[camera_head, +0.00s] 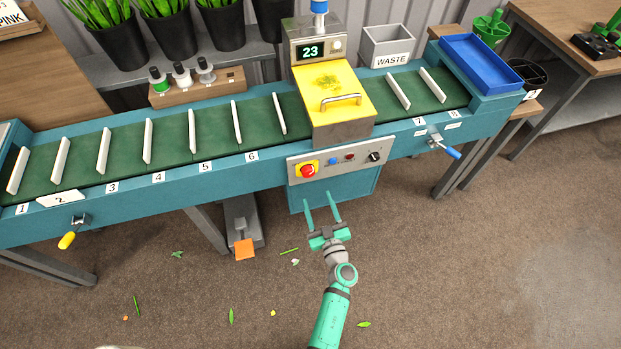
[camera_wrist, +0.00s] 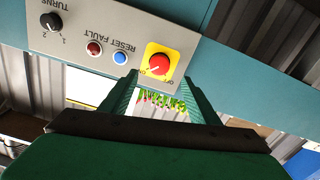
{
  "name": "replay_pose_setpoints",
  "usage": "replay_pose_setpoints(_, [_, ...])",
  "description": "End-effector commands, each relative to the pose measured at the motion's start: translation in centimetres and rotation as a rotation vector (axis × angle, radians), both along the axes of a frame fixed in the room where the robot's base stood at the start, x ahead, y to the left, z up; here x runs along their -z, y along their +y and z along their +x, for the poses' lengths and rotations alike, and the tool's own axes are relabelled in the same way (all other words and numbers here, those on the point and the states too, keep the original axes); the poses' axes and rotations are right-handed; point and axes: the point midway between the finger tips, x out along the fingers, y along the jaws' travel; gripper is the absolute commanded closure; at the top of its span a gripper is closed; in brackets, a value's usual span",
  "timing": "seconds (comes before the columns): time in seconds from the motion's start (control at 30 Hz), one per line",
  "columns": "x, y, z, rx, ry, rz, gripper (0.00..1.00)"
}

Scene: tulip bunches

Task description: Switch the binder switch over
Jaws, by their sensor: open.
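The binder's grey control panel (camera_head: 341,157) sits on the front of the teal bench below the yellow lid. At its left is a red rotary switch (camera_head: 308,170) on a yellow plate. In the wrist view the red switch (camera_wrist: 159,65) carries a small white mark near its lower left, beside a tiny label; I cannot read its setting surely. My gripper (camera_head: 318,194) is open and empty, just in front of and below the panel. In the wrist view its fingers (camera_wrist: 160,90) stand either side below the switch, apart from it.
The panel also bears a blue reset button (camera_wrist: 120,58), a red fault lamp (camera_wrist: 94,48) and a black turns knob (camera_wrist: 51,21). A yellow lid (camera_head: 335,88) with a handle is above. An orange pedal (camera_head: 244,249) stands on the floor at left. Floor around my arm is open.

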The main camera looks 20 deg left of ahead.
Motion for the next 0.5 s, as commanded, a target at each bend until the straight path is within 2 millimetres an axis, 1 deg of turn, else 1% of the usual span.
replay_pose_setpoints(0.17, [-0.1,1.2,1.9,0.000,-0.002,0.000,0.45])
replay_pose_setpoints(0.5, [-0.1,4.4,6.7,0.001,-0.002,0.000,0.45])
